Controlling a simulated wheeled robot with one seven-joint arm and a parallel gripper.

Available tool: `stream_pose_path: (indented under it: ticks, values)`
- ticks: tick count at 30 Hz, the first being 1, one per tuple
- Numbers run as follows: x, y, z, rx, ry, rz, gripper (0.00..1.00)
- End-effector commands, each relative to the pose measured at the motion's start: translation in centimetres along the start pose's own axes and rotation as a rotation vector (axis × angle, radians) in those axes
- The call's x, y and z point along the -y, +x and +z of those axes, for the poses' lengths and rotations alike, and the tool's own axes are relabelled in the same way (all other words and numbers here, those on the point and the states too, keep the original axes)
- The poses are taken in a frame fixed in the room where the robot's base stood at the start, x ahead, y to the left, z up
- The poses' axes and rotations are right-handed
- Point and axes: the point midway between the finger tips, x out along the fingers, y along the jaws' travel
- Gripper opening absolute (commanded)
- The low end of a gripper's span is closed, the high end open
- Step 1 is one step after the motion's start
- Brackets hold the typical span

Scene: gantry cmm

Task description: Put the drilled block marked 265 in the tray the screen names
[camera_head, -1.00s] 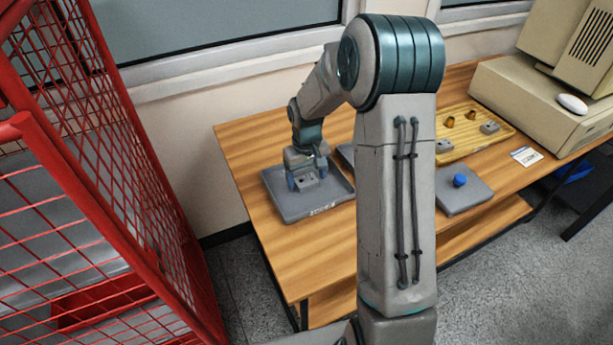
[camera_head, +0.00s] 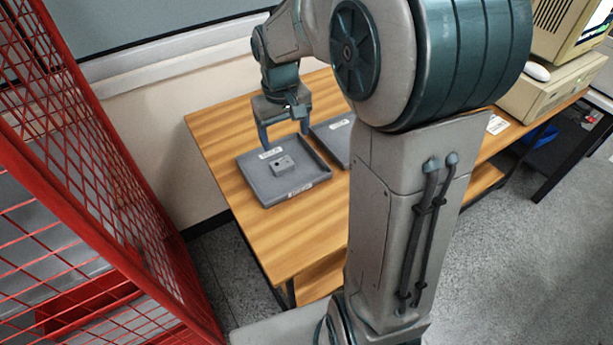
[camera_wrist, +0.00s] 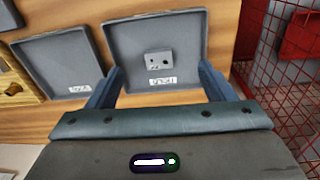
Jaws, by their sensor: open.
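A grey drilled block (camera_head: 283,166) lies in the left grey tray (camera_head: 312,179) on the wooden table, clear of the tray's walls. It also shows in the wrist view (camera_wrist: 158,60), near the tray's labelled side; the marking on it is too small to read. My gripper (camera_head: 284,136) is open and empty, above the tray and apart from the block. In the wrist view the fingers are spread at the tray's near side. A second grey tray (camera_wrist: 56,66) lies beside it, partly hidden by my arm in the head view. The screen (camera_head: 598,18) is cut off and unreadable.
A red mesh fence (camera_head: 90,180) stands left of the table. The beige computer (camera_head: 550,90) with a white mouse (camera_head: 536,72) is at the right. A wooden rack edge (camera_wrist: 15,90) shows in the wrist view. The table's front left is clear.

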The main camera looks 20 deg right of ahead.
Motion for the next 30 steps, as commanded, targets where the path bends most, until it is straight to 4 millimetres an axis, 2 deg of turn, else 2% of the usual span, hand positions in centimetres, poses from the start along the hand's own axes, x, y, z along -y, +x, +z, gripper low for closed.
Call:
stream_pose_path:
  ticks: [1, 6, 12, 15, 21, 30]
  values:
    - [0.4, -1.0, 1.9, -0.018, 0.012, 0.007, 0.76]
    - [1.3, -2.6, 7.6, -0.065, 0.062, 0.011, 0.76]
    - [2.3, -2.9, 13.6, -0.117, 0.115, -0.008, 0.76]
    - [2.6, -2.7, 15.5, -0.134, 0.134, -0.019, 0.76]
    - [3.0, -2.4, 17.1, -0.148, 0.15, -0.031, 0.76]
    - [3.0, -2.4, 17.1, -0.148, 0.15, -0.032, 0.76]
